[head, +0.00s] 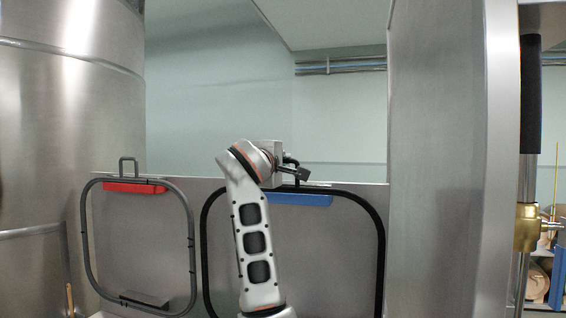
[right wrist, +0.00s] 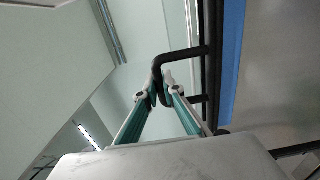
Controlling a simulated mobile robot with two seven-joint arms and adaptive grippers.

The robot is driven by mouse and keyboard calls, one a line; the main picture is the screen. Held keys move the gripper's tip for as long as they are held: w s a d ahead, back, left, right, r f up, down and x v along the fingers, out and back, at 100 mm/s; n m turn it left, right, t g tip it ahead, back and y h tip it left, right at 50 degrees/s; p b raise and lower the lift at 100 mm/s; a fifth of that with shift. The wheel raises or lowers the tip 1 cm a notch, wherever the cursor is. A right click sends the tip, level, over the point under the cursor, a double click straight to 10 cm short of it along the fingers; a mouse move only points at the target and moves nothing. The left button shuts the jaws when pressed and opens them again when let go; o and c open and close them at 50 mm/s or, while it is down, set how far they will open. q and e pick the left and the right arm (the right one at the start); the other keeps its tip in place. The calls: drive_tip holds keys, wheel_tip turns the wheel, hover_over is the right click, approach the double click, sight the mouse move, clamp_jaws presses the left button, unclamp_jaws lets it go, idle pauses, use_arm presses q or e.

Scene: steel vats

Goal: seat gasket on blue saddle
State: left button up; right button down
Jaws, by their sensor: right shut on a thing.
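The black gasket (head: 381,250), a large rounded square frame, is upright against the steel panel, partly hidden by my right arm. Its top bar runs along the upper edge of the blue saddle (head: 300,199); I cannot tell whether it rests on it. My right gripper (head: 302,174) is at the gasket's top. In the right wrist view, its fingers (right wrist: 164,84) are shut on the gasket's black handle loop (right wrist: 182,56). The gasket's bar (right wrist: 212,60) lies alongside the blue saddle (right wrist: 231,65) there. My left gripper is not in view.
A grey gasket (head: 191,250) with a top handle hangs at the red saddle (head: 135,188) on the left. A steel vat (head: 70,110) stands at far left. The space above the steel panel (head: 220,187) is open.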

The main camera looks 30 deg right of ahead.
drive_tip(key=shift+x, duration=0.9)
drive_tip(key=c, duration=2.1)
unclamp_jaws()
drive_tip(key=v, duration=1.2)
